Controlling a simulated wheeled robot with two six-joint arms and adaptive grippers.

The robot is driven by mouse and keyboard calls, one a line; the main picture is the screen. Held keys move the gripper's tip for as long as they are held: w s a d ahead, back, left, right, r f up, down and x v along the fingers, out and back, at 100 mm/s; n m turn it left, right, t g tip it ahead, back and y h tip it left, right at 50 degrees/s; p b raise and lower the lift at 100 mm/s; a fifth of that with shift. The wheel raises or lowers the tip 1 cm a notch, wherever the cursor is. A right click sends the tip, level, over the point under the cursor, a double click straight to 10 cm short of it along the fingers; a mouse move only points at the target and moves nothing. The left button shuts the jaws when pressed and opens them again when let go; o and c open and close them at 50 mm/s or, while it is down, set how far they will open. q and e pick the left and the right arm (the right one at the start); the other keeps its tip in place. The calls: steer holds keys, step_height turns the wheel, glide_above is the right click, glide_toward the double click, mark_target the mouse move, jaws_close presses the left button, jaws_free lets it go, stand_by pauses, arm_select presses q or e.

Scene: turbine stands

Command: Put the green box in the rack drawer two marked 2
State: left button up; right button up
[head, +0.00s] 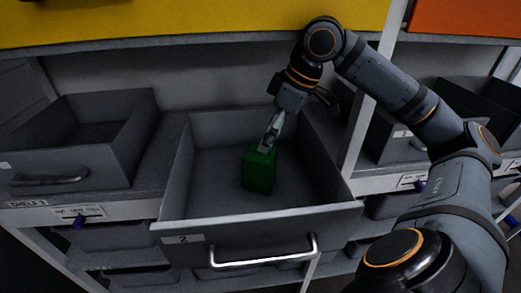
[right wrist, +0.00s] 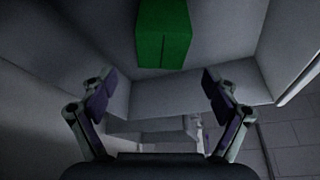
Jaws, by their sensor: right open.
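The green box (head: 259,170) stands inside the pulled-out grey drawer marked 2 (head: 200,240), near the middle of its floor. My right gripper (head: 269,142) reaches down into the drawer, just above and behind the box in the head view. In the right wrist view the green box (right wrist: 164,34) is at the top centre, beyond the fingertips. My right gripper (right wrist: 156,80) is open there, with nothing between its fingers. The drawer has a bright metal handle (head: 264,260) on its front. My left gripper is not in view.
Another grey drawer (head: 75,150) is pulled out on the left, and a grey drawer (head: 390,140) sits on the right behind my arm. A white rack post (head: 358,140) stands right of drawer 2. A yellow bin (head: 180,20) is above.

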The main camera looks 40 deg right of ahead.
steer(key=v, duration=0.4)
steer(key=shift+r+p, duration=0.15)
steer(key=shift+p, duration=0.2)
